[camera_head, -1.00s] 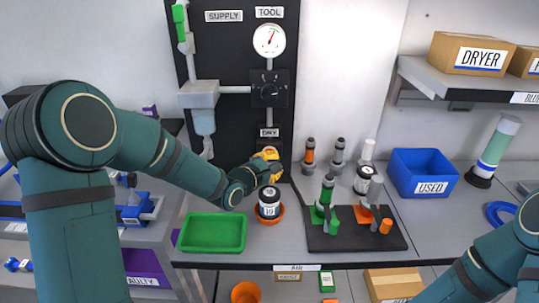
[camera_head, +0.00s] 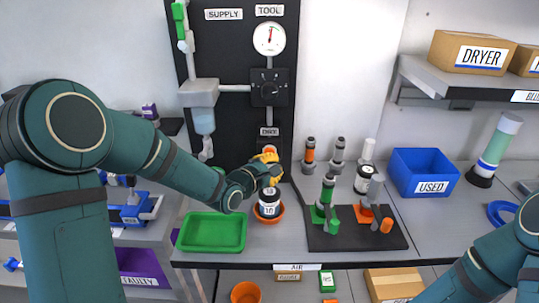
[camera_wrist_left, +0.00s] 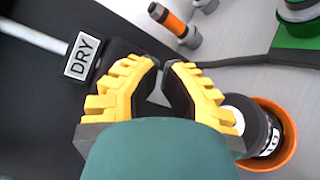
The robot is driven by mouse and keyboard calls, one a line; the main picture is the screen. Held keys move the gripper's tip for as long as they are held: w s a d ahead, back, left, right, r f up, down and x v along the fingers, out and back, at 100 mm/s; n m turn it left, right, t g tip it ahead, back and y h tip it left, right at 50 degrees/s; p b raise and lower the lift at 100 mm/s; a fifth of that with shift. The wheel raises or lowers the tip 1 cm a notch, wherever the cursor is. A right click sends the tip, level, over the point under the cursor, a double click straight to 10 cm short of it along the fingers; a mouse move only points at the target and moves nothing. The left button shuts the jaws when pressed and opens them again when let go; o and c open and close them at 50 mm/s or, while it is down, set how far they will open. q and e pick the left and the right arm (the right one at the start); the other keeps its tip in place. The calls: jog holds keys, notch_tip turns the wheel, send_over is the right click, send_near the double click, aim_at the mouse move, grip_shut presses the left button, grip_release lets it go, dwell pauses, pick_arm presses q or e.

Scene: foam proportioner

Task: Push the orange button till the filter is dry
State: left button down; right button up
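The orange button (camera_head: 270,149) is a small orange patch under the DRY label, on the black panel at the back of the bench. My left gripper (camera_head: 267,157), with yellow fingers, is right at it and partly covers it; I cannot tell whether they touch. In the left wrist view the fingertips (camera_wrist_left: 164,64) are drawn nearly together with nothing between them, and they hide the button. The black jar marked 10 (camera_head: 268,204) stands in an orange dish (camera_head: 258,219) just below the gripper. No part is clearly recognisable as the filter. My right gripper is out of view.
A green tray (camera_head: 212,232) lies left of the dish. A black stand (camera_head: 345,240) with green and orange parts is to the right. Several small fittings stand behind it, near a blue USED bin (camera_head: 424,172). A gauge (camera_head: 269,39) sits above the button.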

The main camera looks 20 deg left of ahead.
pick_arm(q)
jog(key=shift+s, duration=0.1)
jog(key=shift+s+d+b, duration=0.15)
jog(key=shift+s+d, duration=0.1)
jog(key=shift+s, duration=0.55)
jog(key=shift+s+d+b, duration=0.2)
jog(key=shift+s, duration=0.6)
jog(key=shift+s+d+b, duration=0.15)
jog(key=shift+s+d, duration=0.1)
jog(key=shift+s, duration=0.55)
